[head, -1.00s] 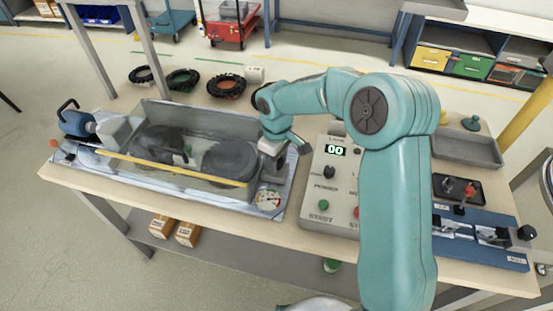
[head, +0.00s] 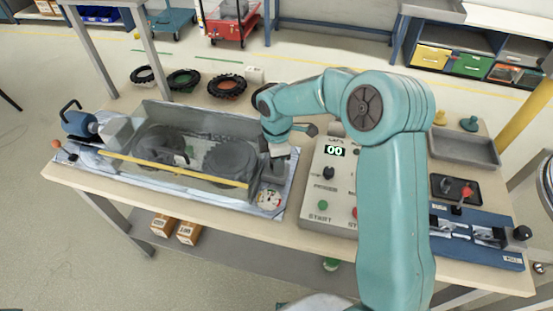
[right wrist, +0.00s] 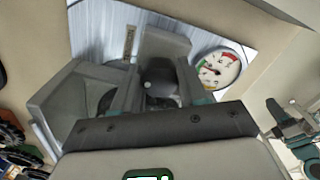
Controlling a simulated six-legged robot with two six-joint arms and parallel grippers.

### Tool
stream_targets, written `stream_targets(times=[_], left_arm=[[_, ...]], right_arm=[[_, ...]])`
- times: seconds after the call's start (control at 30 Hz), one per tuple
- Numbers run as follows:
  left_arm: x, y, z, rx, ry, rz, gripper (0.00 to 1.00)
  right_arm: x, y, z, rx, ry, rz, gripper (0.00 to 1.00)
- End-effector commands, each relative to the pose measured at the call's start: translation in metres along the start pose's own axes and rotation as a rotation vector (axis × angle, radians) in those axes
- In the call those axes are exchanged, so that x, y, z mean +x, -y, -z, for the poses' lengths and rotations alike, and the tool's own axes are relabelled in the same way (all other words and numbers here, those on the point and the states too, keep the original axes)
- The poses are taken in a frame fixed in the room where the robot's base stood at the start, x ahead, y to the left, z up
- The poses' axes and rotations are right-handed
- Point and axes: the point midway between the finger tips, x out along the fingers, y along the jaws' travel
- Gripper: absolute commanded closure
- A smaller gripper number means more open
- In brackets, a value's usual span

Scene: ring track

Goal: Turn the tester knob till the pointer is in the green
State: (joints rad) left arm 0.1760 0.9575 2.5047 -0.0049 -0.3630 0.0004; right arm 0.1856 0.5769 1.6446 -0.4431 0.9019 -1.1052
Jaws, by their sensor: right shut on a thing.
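The tester's round dial (head: 269,199) sits on the silver plate at the right end of the grey trough. In the right wrist view the white dial (right wrist: 217,68) shows green and red patches; I cannot tell clearly where its pointer stands. My right gripper (head: 275,172) is over the tester just behind the dial. In the right wrist view my right gripper (right wrist: 157,92) is shut on the dark tester knob (right wrist: 160,76), with a finger on either side. The knob is mostly hidden in the head view. My left gripper is not in view.
The grey trough (head: 128,169) with a yellow bar (head: 175,170) lies left of the gripper. A control box (head: 318,207) reading 00 stands close on the right. A grey tray (head: 465,149) and a blue fixture (head: 480,251) are farther right.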

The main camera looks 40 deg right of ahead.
Motion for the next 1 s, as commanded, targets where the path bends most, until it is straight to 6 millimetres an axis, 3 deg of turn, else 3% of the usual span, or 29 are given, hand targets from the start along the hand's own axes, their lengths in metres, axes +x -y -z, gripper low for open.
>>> stream_targets(times=[0.7, 0.73, 0.77, 0.8, 1.0], left_arm=[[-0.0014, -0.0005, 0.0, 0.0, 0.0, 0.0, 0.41], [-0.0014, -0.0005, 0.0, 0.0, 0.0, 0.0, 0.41], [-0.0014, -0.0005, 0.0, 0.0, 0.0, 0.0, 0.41], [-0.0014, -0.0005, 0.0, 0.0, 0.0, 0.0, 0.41], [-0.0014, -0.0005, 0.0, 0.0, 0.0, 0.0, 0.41]], right_arm=[[0.0007, 0.0003, -0.0012, -0.069, 0.003, 0.002, 0.88], [0.0008, 0.0003, -0.0011, -0.068, 0.003, 0.002, 0.48], [0.0008, 0.0003, -0.0011, -0.068, 0.003, 0.002, 0.38], [0.0007, 0.0003, -0.001, -0.068, 0.002, 0.002, 0.32], [0.0004, 0.0001, -0.0006, -0.068, 0.002, 0.001, 0.32]])
